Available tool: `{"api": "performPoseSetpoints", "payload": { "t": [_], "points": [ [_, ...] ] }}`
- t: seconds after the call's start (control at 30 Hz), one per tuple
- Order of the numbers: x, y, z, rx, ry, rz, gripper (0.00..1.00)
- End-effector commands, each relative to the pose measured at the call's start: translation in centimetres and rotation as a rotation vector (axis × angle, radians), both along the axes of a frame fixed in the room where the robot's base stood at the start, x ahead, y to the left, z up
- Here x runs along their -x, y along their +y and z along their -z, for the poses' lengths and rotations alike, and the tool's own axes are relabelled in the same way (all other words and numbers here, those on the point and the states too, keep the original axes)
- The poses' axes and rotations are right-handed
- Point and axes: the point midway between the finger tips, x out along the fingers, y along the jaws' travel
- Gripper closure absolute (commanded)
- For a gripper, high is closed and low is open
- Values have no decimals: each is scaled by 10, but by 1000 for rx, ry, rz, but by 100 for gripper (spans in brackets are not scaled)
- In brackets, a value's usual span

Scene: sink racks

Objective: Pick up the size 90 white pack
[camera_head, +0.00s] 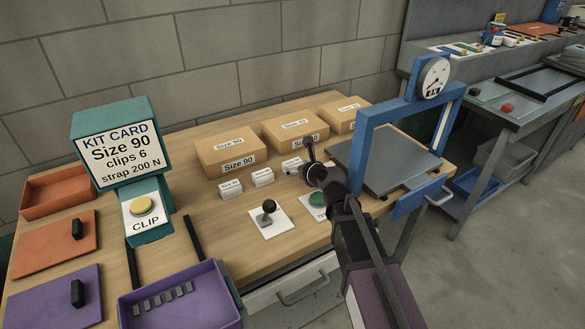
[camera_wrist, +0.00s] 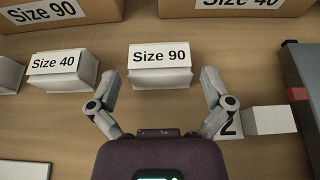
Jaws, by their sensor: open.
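The size 90 white pack (camera_wrist: 160,68) is a small white block with a "Size 90" label on top, upright on the wooden bench at the upper middle of the wrist view. In the head view it appears to be the rightmost small pack (camera_head: 290,164), partly beside my gripper (camera_head: 305,160). In the wrist view my gripper (camera_wrist: 161,78) is open, with one finger at each side of the pack's near part and space between them. Nothing is held. The fingers appear apart from the pack; their height above the bench is unclear.
A size 40 white pack (camera_wrist: 62,72) stands just left, with another pack (camera_head: 230,187) farther left. Cardboard boxes (camera_head: 228,151) stand behind. A white block (camera_wrist: 270,120) lies right of my gripper. The blue press frame (camera_head: 366,138) rises at right; a black-knobbed stamp (camera_head: 268,207) stands in front.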

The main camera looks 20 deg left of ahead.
Motion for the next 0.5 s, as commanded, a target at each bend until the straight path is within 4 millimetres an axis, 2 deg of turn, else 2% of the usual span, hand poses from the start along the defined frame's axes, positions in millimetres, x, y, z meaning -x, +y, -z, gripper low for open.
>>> {"api": "performPoseSetpoints", "payload": {
  "t": [0.2,0.5],
  "points": [
    [-17,19,11,-1,0,0,0],
    [-19,24,12,-1,1,-1,0]
  ]
}}
